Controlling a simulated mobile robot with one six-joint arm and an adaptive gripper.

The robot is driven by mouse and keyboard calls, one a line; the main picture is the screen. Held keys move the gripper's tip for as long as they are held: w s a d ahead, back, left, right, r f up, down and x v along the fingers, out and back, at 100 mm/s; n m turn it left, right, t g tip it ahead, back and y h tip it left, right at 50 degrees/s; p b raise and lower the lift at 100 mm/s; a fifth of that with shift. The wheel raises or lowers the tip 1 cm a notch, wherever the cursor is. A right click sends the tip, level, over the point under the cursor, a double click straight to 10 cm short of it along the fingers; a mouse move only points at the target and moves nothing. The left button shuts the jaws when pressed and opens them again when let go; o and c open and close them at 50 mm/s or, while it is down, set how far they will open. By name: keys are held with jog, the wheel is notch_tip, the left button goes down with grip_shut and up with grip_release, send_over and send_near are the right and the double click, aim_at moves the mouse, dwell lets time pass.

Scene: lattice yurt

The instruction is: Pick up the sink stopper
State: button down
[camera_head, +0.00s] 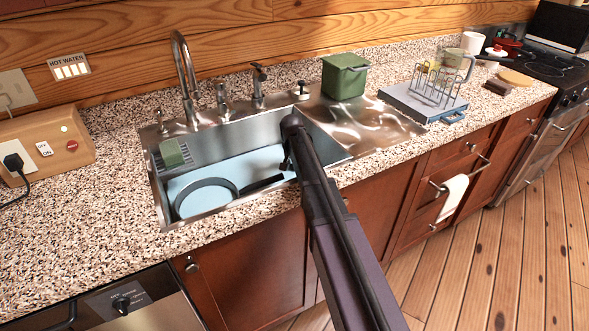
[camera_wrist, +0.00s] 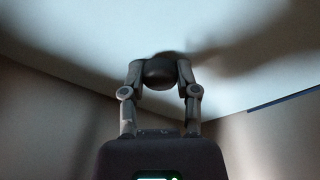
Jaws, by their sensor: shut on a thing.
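My gripper (camera_wrist: 159,76) is shut on a dark, rounded sink stopper (camera_wrist: 158,72), which sits between the two fingertips in the wrist view. A pale surface lies just beyond it, with a dark shadow beside the stopper. I cannot tell whether the stopper touches that surface. In the head view my arm reaches down into the right part of the steel sink (camera_head: 222,209), and my gripper (camera_head: 287,166) is small and dark there. The stopper cannot be made out in the head view.
A frying pan (camera_head: 205,196) lies in the sink on a pale blue bottom, its handle pointing towards my gripper. A green sponge (camera_head: 172,152) sits at the sink's left. The faucet (camera_head: 184,75) stands behind. A green bin (camera_head: 344,78) and a rack tray (camera_head: 422,104) stand to the right.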

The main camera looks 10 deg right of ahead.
jog(key=shift+r, duration=0.15)
notch_tip(320, 180, up, 10)
jog(key=p, duration=0.9)
jog(key=shift+f+p, duration=0.2)
jog(key=shift+p, duration=0.2)
jog(key=shift+r, duration=0.15)
